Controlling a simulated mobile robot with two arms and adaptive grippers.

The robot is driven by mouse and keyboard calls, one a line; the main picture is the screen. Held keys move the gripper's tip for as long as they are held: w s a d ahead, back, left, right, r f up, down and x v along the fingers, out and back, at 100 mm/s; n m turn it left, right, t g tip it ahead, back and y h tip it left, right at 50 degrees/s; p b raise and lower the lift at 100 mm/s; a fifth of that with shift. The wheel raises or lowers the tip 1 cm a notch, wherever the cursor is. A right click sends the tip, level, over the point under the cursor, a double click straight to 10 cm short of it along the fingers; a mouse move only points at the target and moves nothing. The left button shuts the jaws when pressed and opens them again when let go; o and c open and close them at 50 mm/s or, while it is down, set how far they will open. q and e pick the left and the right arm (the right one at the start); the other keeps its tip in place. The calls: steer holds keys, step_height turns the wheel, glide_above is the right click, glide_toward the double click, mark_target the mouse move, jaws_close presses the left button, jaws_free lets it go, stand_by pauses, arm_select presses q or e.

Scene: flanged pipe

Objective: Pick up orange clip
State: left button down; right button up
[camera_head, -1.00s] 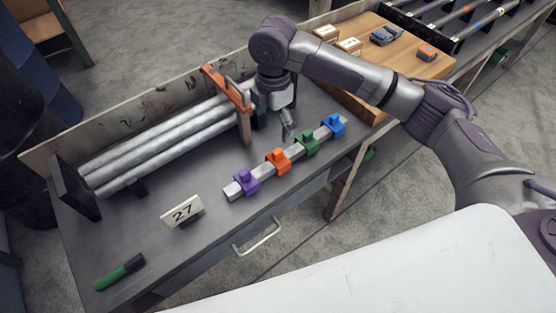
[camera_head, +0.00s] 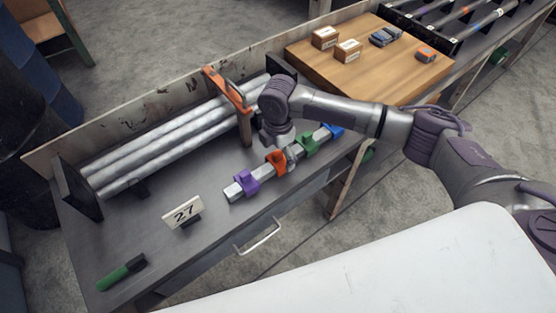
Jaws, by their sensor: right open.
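The orange clip (camera_head: 275,162) sits on a light metal bar (camera_head: 233,190) on the grey bench, between a purple clip (camera_head: 247,182) on the left and a green clip (camera_head: 309,144) on the right. My right gripper (camera_head: 289,157) is open and low over the bar, close to the right side of the orange clip. Its fingers are mostly hidden under the wrist, so I cannot tell whether they touch the clip. My left gripper is not in view.
Silver pipes (camera_head: 165,150) lie in a rack behind the bar, with an orange-handled clamp (camera_head: 228,90) standing there. A number 27 sign (camera_head: 183,212) and a green-handled brush (camera_head: 121,273) are at the left. A wooden board (camera_head: 365,70) holds small boxes.

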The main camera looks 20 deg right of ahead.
steer(key=shift+f, duration=0.6)
steer(key=c, duration=1.3)
steer(key=shift+r, duration=0.1)
